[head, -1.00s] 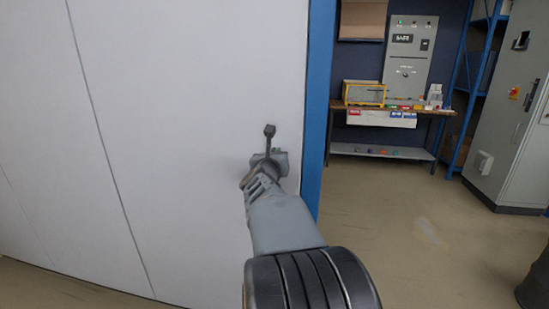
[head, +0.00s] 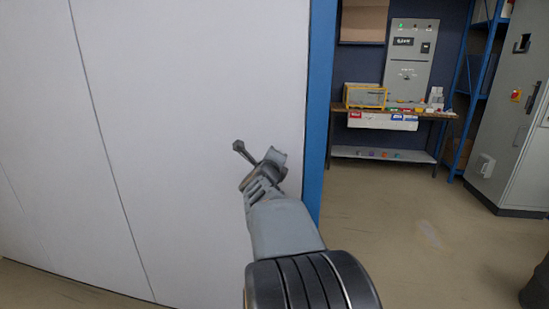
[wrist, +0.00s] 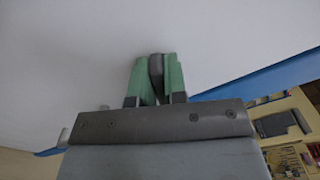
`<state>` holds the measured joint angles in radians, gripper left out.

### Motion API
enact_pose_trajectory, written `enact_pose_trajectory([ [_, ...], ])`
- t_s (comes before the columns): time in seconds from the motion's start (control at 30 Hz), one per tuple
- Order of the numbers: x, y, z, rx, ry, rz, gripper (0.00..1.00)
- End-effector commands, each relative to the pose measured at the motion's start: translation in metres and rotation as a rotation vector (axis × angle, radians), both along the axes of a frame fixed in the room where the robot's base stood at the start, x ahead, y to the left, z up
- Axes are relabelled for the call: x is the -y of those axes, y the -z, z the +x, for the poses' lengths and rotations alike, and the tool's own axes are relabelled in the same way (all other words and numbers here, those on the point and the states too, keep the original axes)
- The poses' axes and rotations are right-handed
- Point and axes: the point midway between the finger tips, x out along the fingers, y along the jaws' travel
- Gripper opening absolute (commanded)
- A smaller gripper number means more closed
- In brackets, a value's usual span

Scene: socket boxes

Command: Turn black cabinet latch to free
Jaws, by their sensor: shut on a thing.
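The black latch (wrist: 156,72) shows in the wrist view as a dark rounded handle between the two green fingers of my gripper (wrist: 157,60). The fingers press on it from both sides. Behind it is a plain white cabinet door (head: 200,90). In the head view my gripper (head: 263,170) is at the door's right part, close to its edge, and is tilted. My wrist hides most of the latch there. A thin dark stalk with a small block end sticks up and left at the wrist; I cannot tell whether it belongs to the latch.
A blue post (head: 322,100) borders the door on the right. Beyond it are a workbench (head: 440,112) with a yellow-edged box (head: 366,96), a blue shelf rack and a grey cabinet (head: 500,130). The floor between is clear.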

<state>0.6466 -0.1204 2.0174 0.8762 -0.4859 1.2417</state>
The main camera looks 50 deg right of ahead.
Motion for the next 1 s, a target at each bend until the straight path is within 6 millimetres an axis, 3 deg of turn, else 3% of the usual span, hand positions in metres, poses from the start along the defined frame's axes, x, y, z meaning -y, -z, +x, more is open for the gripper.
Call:
enact_pose_trajectory([
  [0.5,-0.0003,0.0005,0.0005,-0.325,0.000,-0.203,0.00],
  [1.0,-0.0004,0.0020,0.0006,-0.426,0.000,-0.266,0.00],
])
